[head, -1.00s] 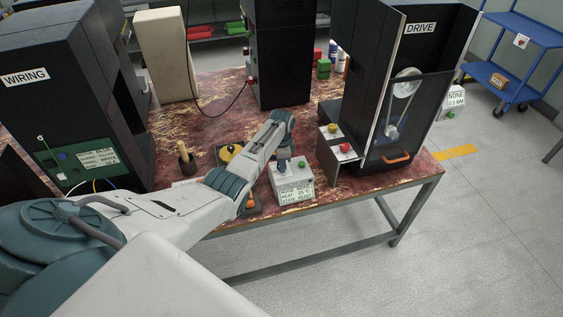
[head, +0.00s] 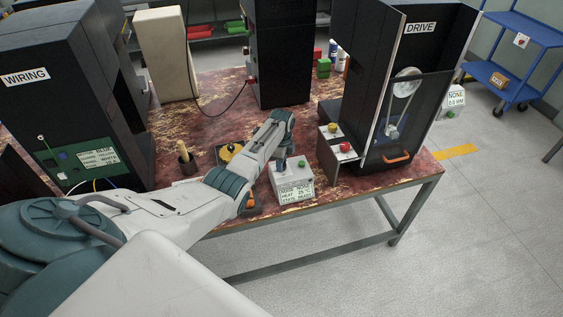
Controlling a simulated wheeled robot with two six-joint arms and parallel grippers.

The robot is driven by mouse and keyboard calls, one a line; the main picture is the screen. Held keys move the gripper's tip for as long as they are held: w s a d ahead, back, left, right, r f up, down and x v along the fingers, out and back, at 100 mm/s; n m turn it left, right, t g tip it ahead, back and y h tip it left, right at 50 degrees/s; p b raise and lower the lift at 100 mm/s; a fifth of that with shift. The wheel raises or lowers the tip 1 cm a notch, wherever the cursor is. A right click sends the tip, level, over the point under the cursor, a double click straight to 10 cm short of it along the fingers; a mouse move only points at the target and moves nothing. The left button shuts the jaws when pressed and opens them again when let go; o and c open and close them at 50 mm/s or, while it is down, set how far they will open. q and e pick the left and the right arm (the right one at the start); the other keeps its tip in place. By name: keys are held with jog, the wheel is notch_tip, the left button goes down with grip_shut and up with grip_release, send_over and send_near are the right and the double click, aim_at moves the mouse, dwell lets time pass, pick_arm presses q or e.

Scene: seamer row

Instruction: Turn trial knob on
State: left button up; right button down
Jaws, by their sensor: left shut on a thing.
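A small white control box (head: 291,181) stands near the front edge of the table. It has a green button (head: 301,163) on top and a label reading mode, heat and state on its front. My left gripper (head: 281,164) points down onto the top left of this box, beside the green button. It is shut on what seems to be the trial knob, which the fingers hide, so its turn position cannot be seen. My right gripper is not in view.
The black DRIVE cabinet (head: 364,110) stands to the right, with a red button (head: 345,147) and a yellow button (head: 332,128) beside it. The black WIRING cabinet (head: 62,90) is at the left. A wooden-handled tool (head: 184,157) and a yellow-topped item (head: 229,152) stand behind my left arm.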

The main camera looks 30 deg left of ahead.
pick_arm(q)
jog(key=o, duration=1)
jog(key=shift+c, duration=0.2)
notch_tip(320, 180, up, 11)
jog(key=b, duration=0.2)
jog(key=shift+f, duration=0.1)
